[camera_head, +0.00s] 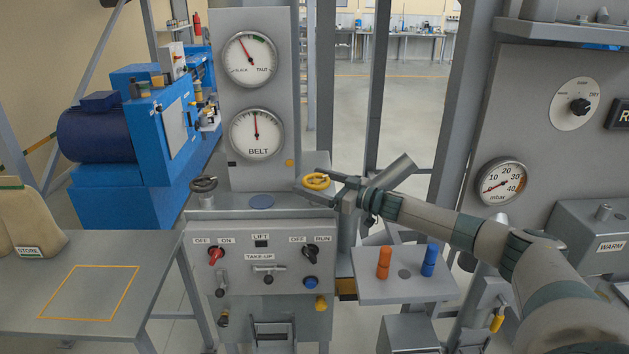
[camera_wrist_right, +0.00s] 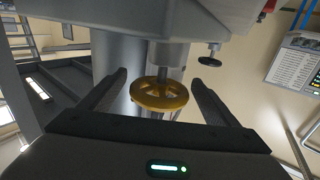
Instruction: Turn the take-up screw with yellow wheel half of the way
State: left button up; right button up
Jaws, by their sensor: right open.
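The yellow wheel (camera_head: 316,181) of the take-up screw sits at the right end of the grey control housing's top. In the right wrist view the yellow wheel (camera_wrist_right: 159,94) is spoked and mounted on a vertical metal shaft. My right gripper (camera_head: 318,188) is open, with one finger on each side of the wheel. In the wrist view the fingers (camera_wrist_right: 160,85) stand apart from the rim with gaps on both sides. My left gripper is not in view.
A dark handwheel (camera_head: 204,184) stands at the housing's left end. Two gauges, the upper (camera_head: 250,60) and the BELT gauge (camera_head: 256,134), rise behind. A table (camera_head: 105,285) stands left.

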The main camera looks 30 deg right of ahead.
jog(key=c, duration=1.1)
jog(key=shift+m+h, duration=0.3)
jog(key=shift+h, duration=0.1)
